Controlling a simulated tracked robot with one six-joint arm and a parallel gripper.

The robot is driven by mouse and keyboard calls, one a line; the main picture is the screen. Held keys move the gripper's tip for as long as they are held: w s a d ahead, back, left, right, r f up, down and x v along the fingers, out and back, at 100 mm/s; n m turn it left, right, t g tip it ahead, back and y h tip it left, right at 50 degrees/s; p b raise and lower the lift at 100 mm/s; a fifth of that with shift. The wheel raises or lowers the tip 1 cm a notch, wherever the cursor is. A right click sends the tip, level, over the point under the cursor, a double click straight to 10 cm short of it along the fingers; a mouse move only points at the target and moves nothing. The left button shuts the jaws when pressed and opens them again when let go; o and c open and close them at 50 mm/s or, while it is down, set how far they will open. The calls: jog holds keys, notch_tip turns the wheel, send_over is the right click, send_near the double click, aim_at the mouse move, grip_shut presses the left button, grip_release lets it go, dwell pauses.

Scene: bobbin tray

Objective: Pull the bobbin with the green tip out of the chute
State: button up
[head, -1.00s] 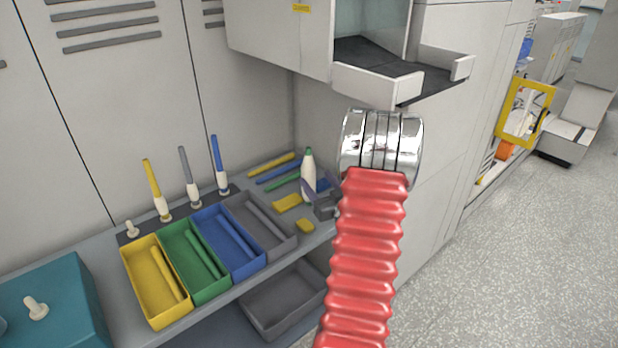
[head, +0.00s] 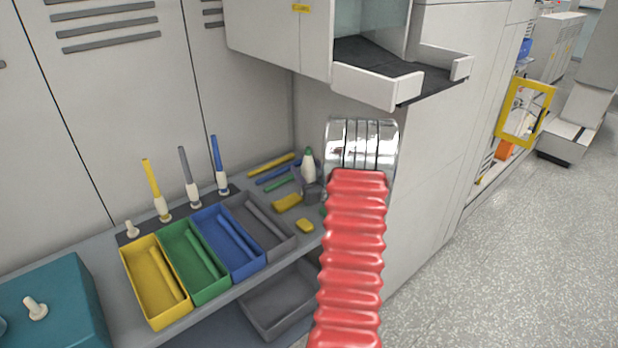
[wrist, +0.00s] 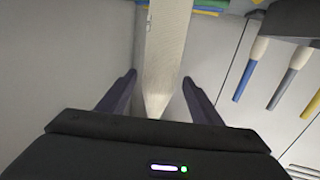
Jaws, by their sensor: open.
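The bobbin with the green tip (head: 308,167) stands near upright at the back right of the shelf, its pale body below the green top. My gripper (head: 313,192), small and dark beside my red sleeve, overlaps the bobbin's lower part in the head view. In the wrist view my gripper (wrist: 158,77) is open. A pale tapered body, seemingly the bobbin (wrist: 163,50), lies between the fingers with gaps on both sides; no green shows there. A white chute-like outlet with a dark floor (head: 380,62) is above right.
Yellow (head: 142,251), green (head: 206,297), blue (head: 203,210) and grey bins line the shelf front. Several upright bobbins stand behind them. Loose coloured rods and yellow blocks (head: 288,203) lie near my gripper. A teal box (head: 75,275) is at left.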

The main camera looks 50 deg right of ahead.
jog(key=x, duration=0.4)
jog(key=shift+w+d+r, duration=0.1)
jog(key=shift+w+d, duration=0.05)
jog(key=shift+c, duration=0.6)
jog(key=c, duration=1.2)
jog(key=shift+r, duration=0.15)
notch_tip(320, 180, up, 10)
dwell(0.4)
